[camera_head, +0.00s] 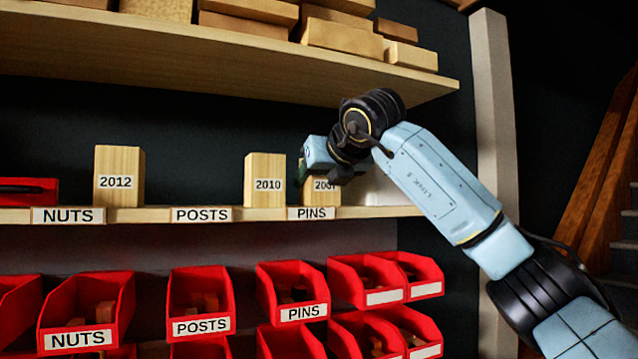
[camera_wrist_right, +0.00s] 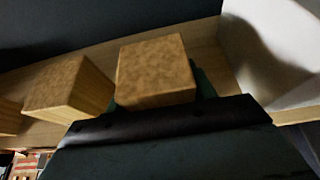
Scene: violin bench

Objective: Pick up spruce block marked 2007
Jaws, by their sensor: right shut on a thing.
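The spruce block marked 2007 (camera_head: 324,184) stands on the middle shelf above the PINS label, its upper part and label partly hidden by my gripper. In the right wrist view the same block (camera_wrist_right: 156,70) sits between the fingers. My right gripper (camera_head: 316,168) is shut on it; the arm comes in from the right. It also shows in the right wrist view (camera_wrist_right: 158,98). Whether the block is clear of the shelf I cannot tell. The block marked 2010 (camera_head: 265,180) and the block marked 2012 (camera_head: 119,176) stand to the left. My left gripper is not in view.
The middle shelf (camera_head: 150,215) has free room between the blocks. A white box (camera_head: 385,190) stands right of block 2007. An upper shelf (camera_head: 200,52) with wood pieces overhangs. Red bins (camera_head: 293,290) sit below. A pale upright post (camera_head: 493,90) stands at right.

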